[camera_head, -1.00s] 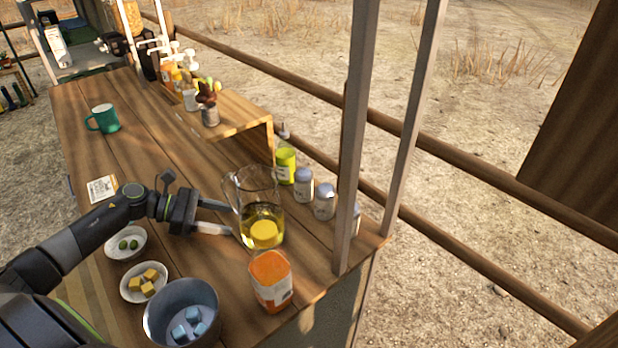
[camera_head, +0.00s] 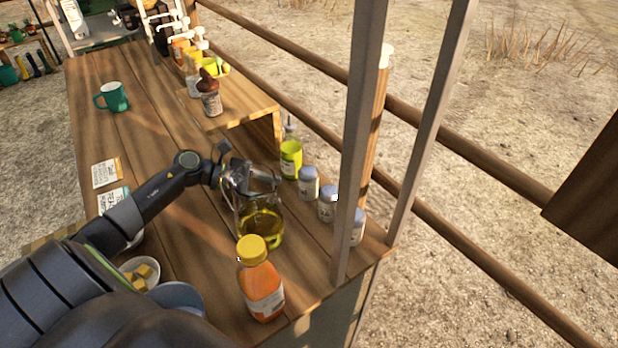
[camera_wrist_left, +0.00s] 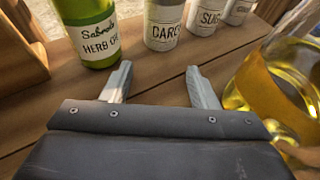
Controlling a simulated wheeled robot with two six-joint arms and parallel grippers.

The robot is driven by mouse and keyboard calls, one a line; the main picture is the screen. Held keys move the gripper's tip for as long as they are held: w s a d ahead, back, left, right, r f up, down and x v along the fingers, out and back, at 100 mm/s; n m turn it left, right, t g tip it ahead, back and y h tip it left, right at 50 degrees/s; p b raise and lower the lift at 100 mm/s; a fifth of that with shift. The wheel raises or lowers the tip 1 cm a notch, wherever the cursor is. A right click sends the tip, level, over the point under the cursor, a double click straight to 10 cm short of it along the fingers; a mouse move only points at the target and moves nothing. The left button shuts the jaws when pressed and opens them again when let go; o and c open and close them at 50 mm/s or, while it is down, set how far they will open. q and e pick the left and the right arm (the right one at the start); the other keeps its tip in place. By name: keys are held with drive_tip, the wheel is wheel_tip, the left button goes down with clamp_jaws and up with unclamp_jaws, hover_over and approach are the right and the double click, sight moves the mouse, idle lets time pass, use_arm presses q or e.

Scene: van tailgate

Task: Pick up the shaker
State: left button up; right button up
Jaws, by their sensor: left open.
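Several white shakers with grey-blue lids stand upright in a row near the counter's back right edge. The nearest to my gripper is the leftmost shaker (camera_head: 308,186); another shaker (camera_head: 327,205) stands beside it, and one is partly behind the post. My left gripper (camera_head: 266,182) is open and empty, left of the row. In the left wrist view its fingers (camera_wrist_left: 160,72) are apart, pointing towards the first shaker without touching it. My right gripper is not visible.
A green herb oil bottle (camera_head: 291,160) stands left of the shakers. A glass pitcher (camera_head: 262,228) of yellow liquid is close to my gripper. An orange bottle (camera_head: 260,287) stands nearer the front. A metal post (camera_head: 362,120) and a wooden riser (camera_head: 245,104) flank the area.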

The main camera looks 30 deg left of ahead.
sight(299, 195)
use_arm(q)
drive_tip(key=shift+w+d, duration=0.5)
drive_tip(key=shift+d, duration=0.2)
drive_tip(key=w+d+p, duration=0.1)
drive_tip(key=d, duration=0.1)
drive_tip(key=w+d+p, duration=0.1)
drive_tip(key=d, duration=0.1)
drive_tip(key=shift+w, duration=0.35)
drive_tip(key=shift+w+d+f+p, duration=0.2)
drive_tip(key=shift+p, duration=0.15)
drive_tip(key=shift+f, duration=0.1)
drive_tip(key=shift+c, duration=0.4)
drive_tip(key=c, duration=0.7)
